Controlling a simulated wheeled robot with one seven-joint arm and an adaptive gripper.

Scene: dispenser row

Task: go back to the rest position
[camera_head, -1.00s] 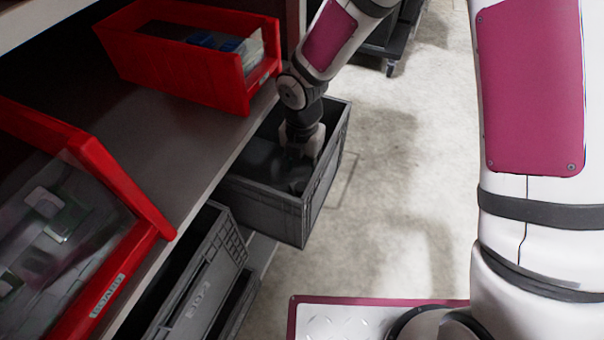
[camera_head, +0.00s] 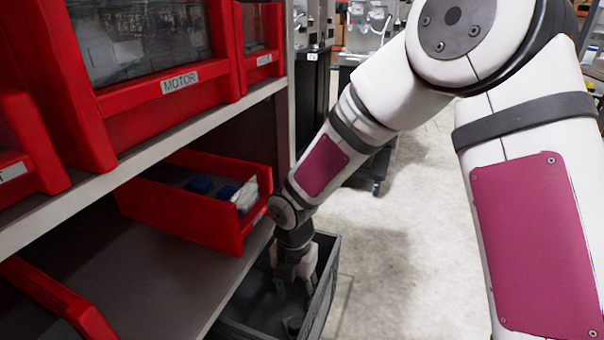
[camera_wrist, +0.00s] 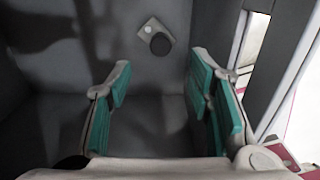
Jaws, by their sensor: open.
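My gripper (camera_head: 292,285) points down into a dark grey crate (camera_head: 327,290) at the edge of the lower shelf. In the wrist view my gripper (camera_wrist: 160,95) has its two green-padded fingers wide apart, with nothing between them. The crate's grey inside (camera_wrist: 60,60) fills most of that view. A small dark round thing with a pale spot (camera_wrist: 158,42) lies in the crate beyond the fingertips; I cannot tell what it is.
A red bin (camera_head: 190,215) with blue and clear items stands on the shelf left of my arm. Red bins, one labelled MOTOR (camera_head: 150,95), line the shelf above. The shelf edge (camera_head: 240,110) runs close by. Open floor (camera_head: 375,270) lies to the right.

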